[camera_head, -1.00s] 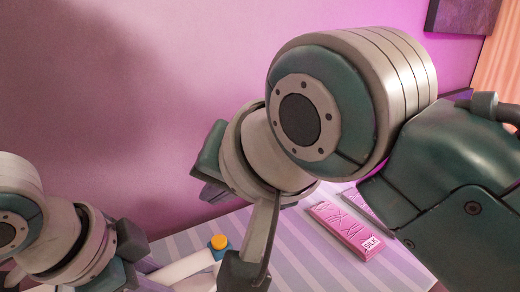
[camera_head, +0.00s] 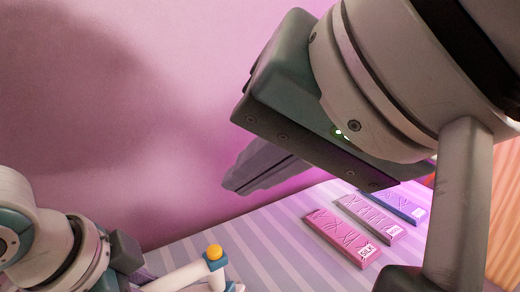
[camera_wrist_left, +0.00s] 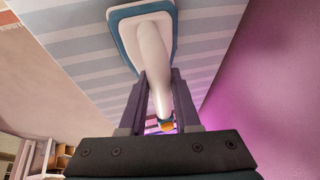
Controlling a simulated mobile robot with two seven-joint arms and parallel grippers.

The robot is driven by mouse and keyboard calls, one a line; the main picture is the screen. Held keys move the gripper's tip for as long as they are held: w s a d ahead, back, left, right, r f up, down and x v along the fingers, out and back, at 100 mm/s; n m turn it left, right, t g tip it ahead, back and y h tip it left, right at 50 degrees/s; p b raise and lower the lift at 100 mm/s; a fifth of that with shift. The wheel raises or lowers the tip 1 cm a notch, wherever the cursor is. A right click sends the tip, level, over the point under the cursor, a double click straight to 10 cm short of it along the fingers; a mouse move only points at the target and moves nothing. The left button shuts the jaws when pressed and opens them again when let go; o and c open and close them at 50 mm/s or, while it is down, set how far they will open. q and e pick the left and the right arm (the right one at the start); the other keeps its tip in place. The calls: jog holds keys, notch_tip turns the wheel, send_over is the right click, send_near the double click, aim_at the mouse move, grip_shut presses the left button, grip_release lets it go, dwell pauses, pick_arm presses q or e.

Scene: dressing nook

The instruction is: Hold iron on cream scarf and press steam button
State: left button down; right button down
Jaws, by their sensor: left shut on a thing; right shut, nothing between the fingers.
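The iron (camera_head: 190,275) has a white handle and an orange button (camera_head: 214,252) on a blue collar; the arm and frame edge hide the rest. In the left wrist view the iron (camera_wrist_left: 152,45) shows its white body and blue-edged base against the striped surface. My left gripper (camera_wrist_left: 156,82) is shut on the iron's handle, with a dark finger on each side. The button (camera_wrist_left: 167,126) lies near the gripper body. My right gripper (camera_head: 232,183) is shut and empty, above and apart from the button.
The striped board (camera_head: 270,245) carries a pink slab marked SILK (camera_head: 338,236), a mauve slab (camera_head: 366,216) and a blue slab (camera_head: 398,206) at right. A pink wall (camera_head: 150,140) stands close behind. The board between iron and slabs is clear.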

jog(key=shift+s+d+r, duration=0.25)
jog(key=shift+s+r, duration=0.05)
jog(key=shift+r, duration=0.05)
